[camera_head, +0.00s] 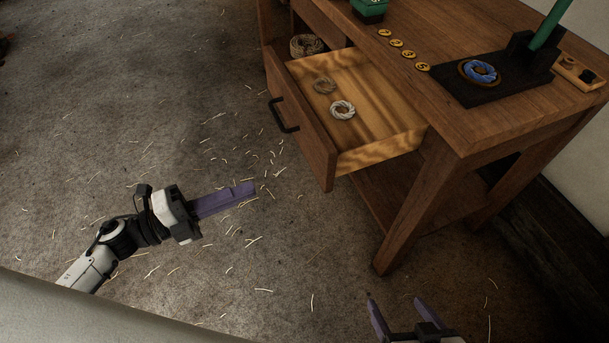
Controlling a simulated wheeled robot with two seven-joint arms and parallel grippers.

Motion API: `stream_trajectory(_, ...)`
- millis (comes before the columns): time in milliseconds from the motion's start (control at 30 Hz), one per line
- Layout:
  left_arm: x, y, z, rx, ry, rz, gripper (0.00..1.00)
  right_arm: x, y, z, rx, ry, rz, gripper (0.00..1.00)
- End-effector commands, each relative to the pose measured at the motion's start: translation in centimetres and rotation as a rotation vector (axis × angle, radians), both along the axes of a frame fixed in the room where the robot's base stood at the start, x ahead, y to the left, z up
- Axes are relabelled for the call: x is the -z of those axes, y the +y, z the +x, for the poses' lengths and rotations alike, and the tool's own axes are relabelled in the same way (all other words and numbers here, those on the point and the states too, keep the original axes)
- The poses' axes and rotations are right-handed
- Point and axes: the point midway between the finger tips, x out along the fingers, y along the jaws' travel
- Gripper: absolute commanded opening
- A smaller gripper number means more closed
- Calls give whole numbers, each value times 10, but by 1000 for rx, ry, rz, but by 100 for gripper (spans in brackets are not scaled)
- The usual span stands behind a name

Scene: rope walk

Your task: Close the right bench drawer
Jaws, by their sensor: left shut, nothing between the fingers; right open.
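The right bench drawer (319,155) is pulled out from the wooden bench (455,105). Its dark handle (282,115) is on the front panel, which faces left. My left gripper (252,189) is shut and empty, with purple fingers. It is over the floor, left of and nearer than the drawer front, not touching it. My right gripper (397,304) is open and empty at the bottom edge, in front of the bench leg. Part of it is cut off by the frame.
On the bench top are several yellow numbered discs (403,54), a dark board (482,92) with a blue rope coil (480,72), and a green post (550,25). A rope coil (307,45) sits behind the drawer. Fibre scraps litter the open floor (130,110) at left.

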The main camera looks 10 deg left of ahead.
Motion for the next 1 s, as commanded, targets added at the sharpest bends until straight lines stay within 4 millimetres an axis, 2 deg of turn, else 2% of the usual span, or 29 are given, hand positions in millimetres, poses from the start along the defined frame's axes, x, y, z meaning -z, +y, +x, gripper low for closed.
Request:
stream_trajectory(133,1,-3,-2,47,-29,38,0,-2,1,6,0,-12,0,73)
stream_trajectory(267,0,-16,7,50,-31,36,0,-4,1,7,0,-14,1,73)
stream_trajectory(700,0,-91,57,47,-29,32,0,-7,1,4,0,-6,-1,73)
stream_trajectory(800,0,-103,65,48,-29,33,0,-7,1,3,0,-5,-1,73)
stream_trajectory(1000,1,-115,73,46,-27,34,0,-6,1,3,0,-3,-1,73)
